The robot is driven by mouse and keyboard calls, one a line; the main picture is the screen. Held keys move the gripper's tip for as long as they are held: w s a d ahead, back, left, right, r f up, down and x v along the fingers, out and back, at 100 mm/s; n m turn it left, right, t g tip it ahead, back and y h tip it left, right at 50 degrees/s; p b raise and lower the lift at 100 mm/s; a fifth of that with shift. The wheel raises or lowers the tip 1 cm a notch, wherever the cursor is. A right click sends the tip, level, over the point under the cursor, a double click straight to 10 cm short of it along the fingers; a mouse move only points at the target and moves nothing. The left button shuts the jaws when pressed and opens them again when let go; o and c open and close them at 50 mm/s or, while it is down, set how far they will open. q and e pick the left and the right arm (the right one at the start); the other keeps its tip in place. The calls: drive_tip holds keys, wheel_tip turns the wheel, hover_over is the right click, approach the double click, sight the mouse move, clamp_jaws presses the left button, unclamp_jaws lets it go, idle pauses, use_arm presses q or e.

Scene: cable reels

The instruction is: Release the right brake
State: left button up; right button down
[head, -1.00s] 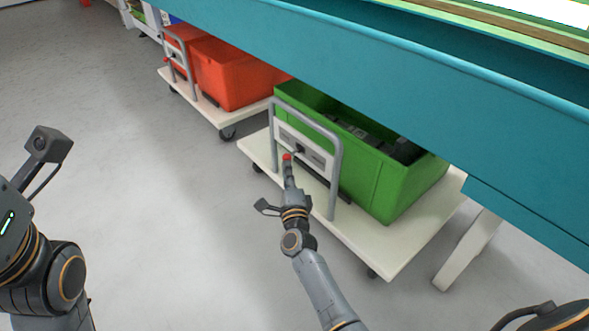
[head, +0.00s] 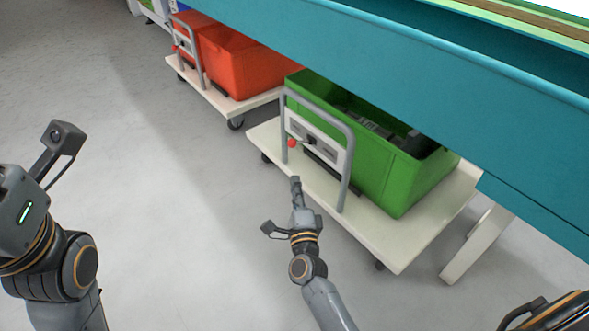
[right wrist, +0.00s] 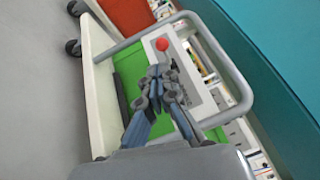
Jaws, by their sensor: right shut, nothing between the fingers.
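The brake's red knob (head: 291,143) sits by a light panel (head: 325,148) on the grey handle frame of the cart with the green crate (head: 375,165). In the right wrist view the red knob (right wrist: 162,44) shows just beyond my fingertips. My right gripper (head: 296,181) is shut and empty. In the head view it is below the knob, with a visible gap between them. In the right wrist view the gripper (right wrist: 160,68) covers part of the panel. My left arm shows at the left edge, but its fingers are out of view.
The cart's pale platform (head: 400,250) has a raised grey handle (head: 342,185) near my right gripper. A teal table edge (head: 450,80) overhangs the crates. A second cart with orange crates (head: 245,65) stands behind. The floor to the left is clear.

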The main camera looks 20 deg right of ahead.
drive_tip(key=shift+v, duration=1.65)
drive_tip(key=shift+r, duration=0.1)
